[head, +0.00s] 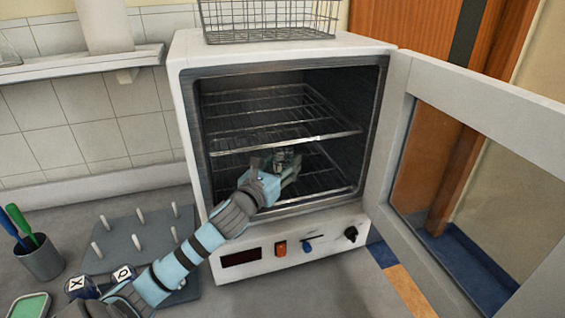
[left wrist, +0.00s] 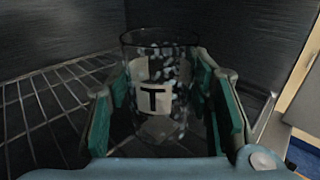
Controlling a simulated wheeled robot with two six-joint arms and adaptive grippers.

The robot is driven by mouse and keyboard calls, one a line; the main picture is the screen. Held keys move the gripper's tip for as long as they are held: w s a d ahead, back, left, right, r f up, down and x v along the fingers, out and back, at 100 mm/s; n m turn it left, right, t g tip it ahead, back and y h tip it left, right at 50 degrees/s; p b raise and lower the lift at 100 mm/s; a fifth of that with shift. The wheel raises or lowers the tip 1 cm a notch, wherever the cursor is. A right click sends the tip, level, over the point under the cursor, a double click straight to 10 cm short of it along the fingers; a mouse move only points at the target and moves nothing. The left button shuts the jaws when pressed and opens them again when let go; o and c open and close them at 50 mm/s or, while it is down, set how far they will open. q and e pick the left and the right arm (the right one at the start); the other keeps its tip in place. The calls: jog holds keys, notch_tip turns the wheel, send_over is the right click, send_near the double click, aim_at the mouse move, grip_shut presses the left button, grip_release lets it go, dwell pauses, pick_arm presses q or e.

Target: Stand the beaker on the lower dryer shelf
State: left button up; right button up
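The dryer (head: 183,95) stands open, with an upper wire shelf (head: 255,140) and a lower wire shelf (head: 325,180) inside. My left gripper (head: 284,168) reaches into the chamber between the two shelves. In the left wrist view a clear glass beaker (left wrist: 152,98) with a white label marked T is upright between the fingers of the left gripper (left wrist: 160,105). The fingers lie along both its sides and appear closed on it. The beaker is small and mostly hidden in the head view. I cannot tell whether its base touches the lower shelf. My right gripper is not in view.
The dryer door (head: 400,130) is swung open to the right. A wire basket (head: 270,20) sits on top of the dryer. A peg board (head: 130,235), beakers marked X and O (head: 82,287), a pen cup (head: 40,258) and a green-topped tray (head: 30,306) are at the left.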

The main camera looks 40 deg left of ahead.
aim_at(279, 168)
pick_arm(q)
jog(key=o, duration=0.4)
jog(key=shift+s, duration=0.1)
jog(key=s, duration=0.2)
jog(key=s+d, duration=0.1)
jog(key=s, duration=0.2)
jog(key=shift+s+f+b, duration=0.1)
jog(key=shift+s+b, duration=0.05)
jog(key=shift+b, duration=0.15)
jog(key=s, duration=0.2)
jog(key=s+p, duration=0.1)
jog(key=s, duration=0.1)
jog(key=s+d, duration=0.1)
jog(key=s, duration=0.1)
jog(key=shift+s+r+p, duration=0.15)
jog(key=shift+r+p, duration=0.15)
jog(key=shift+p, duration=0.05)
jog(key=shift+d+f, duration=0.1)
jog(key=shift+s, duration=0.1)
